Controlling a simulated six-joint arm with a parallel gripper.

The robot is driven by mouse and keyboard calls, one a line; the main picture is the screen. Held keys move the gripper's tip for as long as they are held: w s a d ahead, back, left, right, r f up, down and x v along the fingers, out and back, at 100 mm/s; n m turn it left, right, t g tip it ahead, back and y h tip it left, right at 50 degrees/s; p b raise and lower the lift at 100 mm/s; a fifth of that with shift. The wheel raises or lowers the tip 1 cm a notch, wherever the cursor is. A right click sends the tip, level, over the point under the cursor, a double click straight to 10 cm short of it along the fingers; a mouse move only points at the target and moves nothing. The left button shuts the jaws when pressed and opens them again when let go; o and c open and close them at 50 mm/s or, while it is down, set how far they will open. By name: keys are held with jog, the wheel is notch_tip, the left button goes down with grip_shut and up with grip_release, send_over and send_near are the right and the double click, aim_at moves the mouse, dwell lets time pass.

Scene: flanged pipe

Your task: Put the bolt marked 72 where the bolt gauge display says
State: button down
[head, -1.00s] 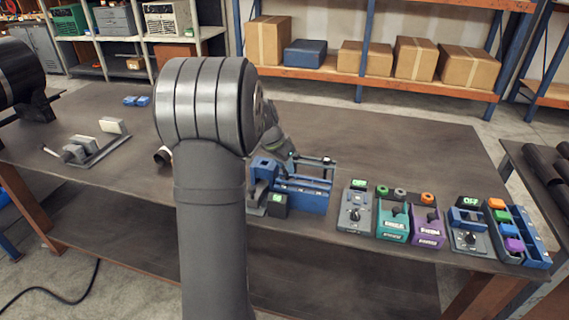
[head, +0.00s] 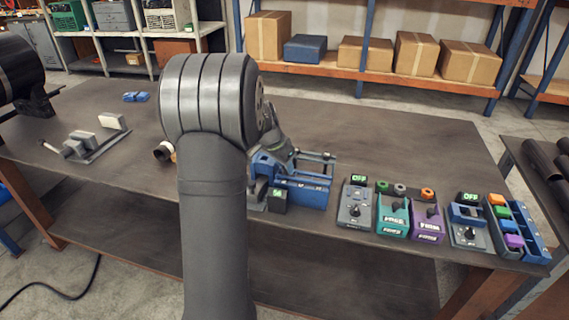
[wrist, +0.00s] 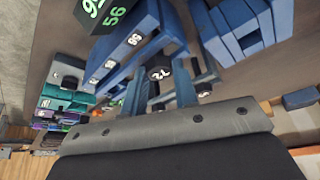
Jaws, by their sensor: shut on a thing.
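In the wrist view my gripper (wrist: 159,90) is shut on a dark bolt (wrist: 158,73) with a pale label on its head. In the head view my gripper is mostly hidden behind my arm, by the blue bolt rack (head: 305,194). The rack also shows in the wrist view (wrist: 140,52), with white numbers on its steps, one reading like 88. The bolt gauge display (head: 278,196) is a small dark box with green digits. In the wrist view the display (wrist: 100,12) shows green digits, partly cut off; one line looks like 56.
Right of the rack stand a grey box with an OFF display (head: 356,205), a teal box (head: 392,216), a purple box (head: 427,223) and another grey OFF unit (head: 469,228). A blue tray (head: 532,243) holds coloured blocks. The table (head: 400,150) behind them is clear.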

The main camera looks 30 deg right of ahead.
dwell(0.3)
jog(key=c, duration=0.7)
grip_release()
jog(key=shift+o, duration=0.2)
jog(key=shift+r, duration=3.55)
jog(key=shift+f, duration=0.1)
notch_tip(320, 180, down, 7)
